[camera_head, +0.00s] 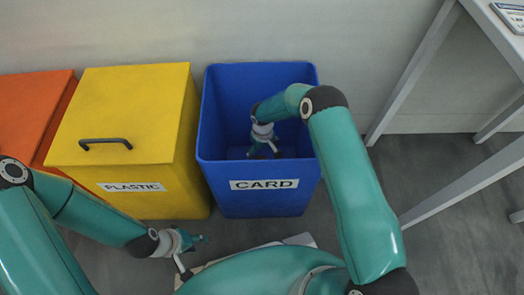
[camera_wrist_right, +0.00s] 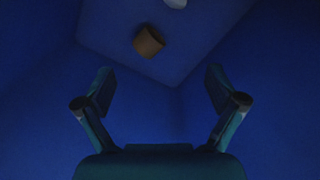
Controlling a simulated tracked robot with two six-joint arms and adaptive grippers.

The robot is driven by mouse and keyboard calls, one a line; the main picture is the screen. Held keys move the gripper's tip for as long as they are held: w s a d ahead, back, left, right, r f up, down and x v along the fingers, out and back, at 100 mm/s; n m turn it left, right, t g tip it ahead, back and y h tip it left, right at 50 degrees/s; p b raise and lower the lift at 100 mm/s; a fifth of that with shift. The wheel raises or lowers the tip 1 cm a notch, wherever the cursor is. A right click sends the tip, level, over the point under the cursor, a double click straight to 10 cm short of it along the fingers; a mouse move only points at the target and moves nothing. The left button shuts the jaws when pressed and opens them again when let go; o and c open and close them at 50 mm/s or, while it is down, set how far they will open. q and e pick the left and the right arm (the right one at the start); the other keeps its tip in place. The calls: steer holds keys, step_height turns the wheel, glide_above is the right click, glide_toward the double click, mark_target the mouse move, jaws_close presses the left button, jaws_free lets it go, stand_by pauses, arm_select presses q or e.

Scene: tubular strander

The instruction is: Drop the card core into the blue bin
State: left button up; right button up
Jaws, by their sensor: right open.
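The blue bin (camera_head: 230,205), labelled CARD, stands open in the middle of the head view. My right gripper (camera_head: 264,155) reaches down inside it, with its fingers spread and nothing between them. In the right wrist view the open right gripper (camera_wrist_right: 160,76) points at the bin floor (camera_wrist_right: 190,55). A short brown tube, the card core (camera_wrist_right: 148,41), lies on that floor beyond the fingertips, apart from them. The core is not visible in the head view. My left gripper (camera_head: 195,257) is low in front of the yellow bin, with its fingers apart and empty.
A closed yellow bin (camera_head: 120,110), labelled PLASTIC, with a dark handle stands left of the blue bin. An orange bin (camera_head: 35,105) is further left. A pale table frame (camera_head: 415,70) stands at the right. A white object (camera_wrist_right: 175,3) lies in the blue bin near the core.

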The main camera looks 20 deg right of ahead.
step_height(320, 180, up, 12)
stand_by(0.5)
steer(key=shift+f, duration=0.1)
step_height(320, 180, up, 30)
steer(key=p, duration=1.9)
